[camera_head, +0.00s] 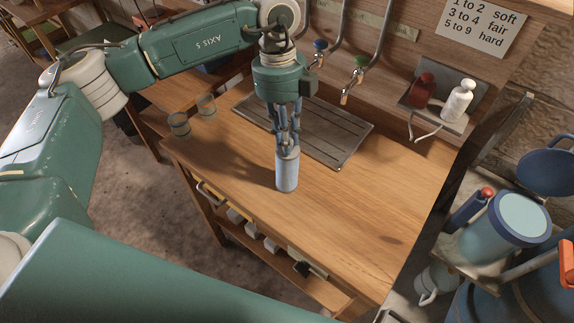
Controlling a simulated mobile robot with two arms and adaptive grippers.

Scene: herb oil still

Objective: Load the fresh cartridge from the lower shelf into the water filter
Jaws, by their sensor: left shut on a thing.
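My left gripper (287,150) points straight down over the wooden counter (390,210). It is shut on the top of a pale blue-grey cylinder with a whitish upper end, which looks like the cartridge (287,177). The cartridge is upright; I cannot tell whether its bottom touches the counter. At the right stands a light blue canister with a dark blue rim (497,228), probably the water filter. A round dark blue lid-like piece (548,162) is raised behind it. The lower shelf (328,293) is partly hidden under the counter. My right gripper is not in view.
A slatted drain tray (335,142) lies behind the cartridge, below curved taps (347,95). Two glasses (206,104) stand at the counter's left. A small shelf holds a red bottle (423,90) and a white bottle (457,102). The counter's right half is clear.

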